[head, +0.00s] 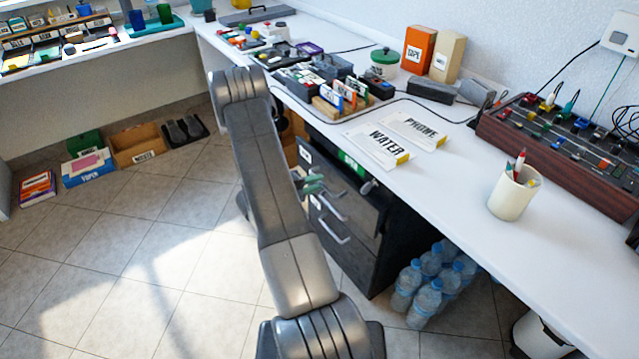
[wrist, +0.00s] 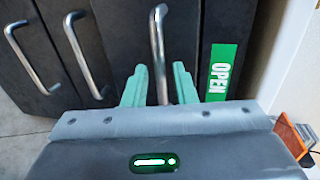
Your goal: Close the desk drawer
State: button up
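The dark desk drawer unit (head: 360,245) stands under the white desk, with metal bar handles on its front. A green OPEN label (wrist: 222,72) is on the unit; the label also shows in the head view (head: 352,163). My gripper (head: 313,184) is at the upper part of the drawer front. In the wrist view its two green fingers (wrist: 160,85) are apart, with one drawer handle (wrist: 157,45) between them and a gap visible on each side. Two more handles (wrist: 86,56) are to the left there. How far the drawer stands out is hard to tell, as my arm hides part of the unit.
Several water bottles (head: 425,300) stand on the floor right of the unit. The desk top (head: 420,180) above carries WATER and PHONE envelopes (head: 385,146), a pen cup (head: 514,192) and small boxes.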

aim_at(329, 176)
jog(key=shift+x, duration=1.15)
grip_shut()
jog(key=shift+r+x, duration=0.2)
jog(key=shift+x, duration=0.8)
jog(key=shift+r+x, duration=0.2)
jog(key=shift+x, duration=0.8)
jog(key=shift+r, duration=0.1)
grip_release()
jog(key=shift+w+d, duration=0.1)
